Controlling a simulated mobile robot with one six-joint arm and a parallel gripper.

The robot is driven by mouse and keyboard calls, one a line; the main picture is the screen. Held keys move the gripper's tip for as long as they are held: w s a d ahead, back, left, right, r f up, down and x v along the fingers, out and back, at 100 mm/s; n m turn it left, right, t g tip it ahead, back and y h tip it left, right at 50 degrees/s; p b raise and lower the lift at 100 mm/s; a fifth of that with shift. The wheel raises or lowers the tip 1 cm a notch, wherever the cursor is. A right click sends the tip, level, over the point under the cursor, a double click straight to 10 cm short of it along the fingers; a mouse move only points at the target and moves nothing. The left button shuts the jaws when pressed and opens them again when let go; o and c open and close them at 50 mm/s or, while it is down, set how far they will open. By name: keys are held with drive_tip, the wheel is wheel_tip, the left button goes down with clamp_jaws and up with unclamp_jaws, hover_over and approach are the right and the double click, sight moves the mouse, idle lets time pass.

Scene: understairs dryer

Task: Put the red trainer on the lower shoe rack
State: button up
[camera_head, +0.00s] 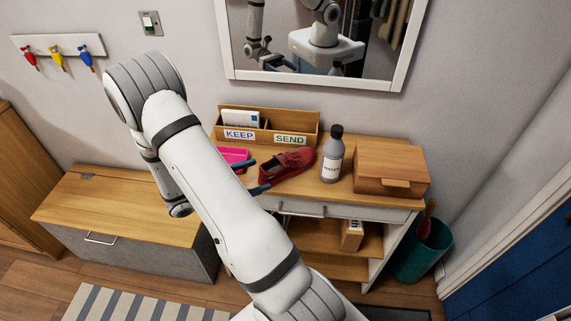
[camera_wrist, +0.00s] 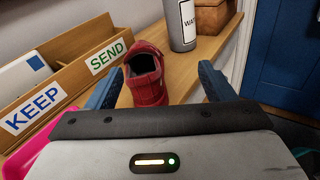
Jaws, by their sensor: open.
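The red trainer (camera_head: 287,166) lies on the wooden console top, in front of the letter holder. It also shows in the wrist view (camera_wrist: 147,85), with its heel end and dark opening towards me. My gripper (camera_head: 254,176) is open at the trainer's left end in the head view. In the wrist view its two blue fingers stand on either side of the trainer, which is not gripped. Under the console are wooden shelves; the lower rack (camera_head: 338,268) is partly hidden by my arm.
A grey water bottle (camera_head: 332,155) and a wooden box (camera_head: 390,168) stand right of the trainer. The KEEP/SEND holder (camera_head: 262,126) is behind it, with a pink tray (camera_head: 233,156) to the left. A small box (camera_head: 351,236) sits on the upper shelf. A teal bin (camera_head: 422,250) stands at right.

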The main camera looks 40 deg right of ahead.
sight(272, 169)
drive_tip(key=f+n, duration=0.1)
drive_tip(key=w+f+t+h, duration=0.1)
drive_tip(key=f+n, duration=0.1)
drive_tip(key=shift+w+d+f+n+t+h, duration=0.1)
drive_tip(key=shift+w+d+n+t+h, duration=0.05)
drive_tip(key=shift+w+n+t+h, duration=0.2)
drive_tip(key=shift+w+d+f+t, duration=0.1)
drive_tip(key=shift+d+t, duration=0.1)
drive_tip(key=shift+t, duration=0.05)
drive_tip(key=d+p, duration=0.1)
drive_tip(key=d, duration=0.4)
drive_tip(key=d+p, duration=0.1)
drive_tip(key=d, duration=0.1)
drive_tip(key=shift+s+d+f+p, duration=0.2)
drive_tip(key=shift+f+p, duration=0.1)
drive_tip(key=shift+f, duration=0.05)
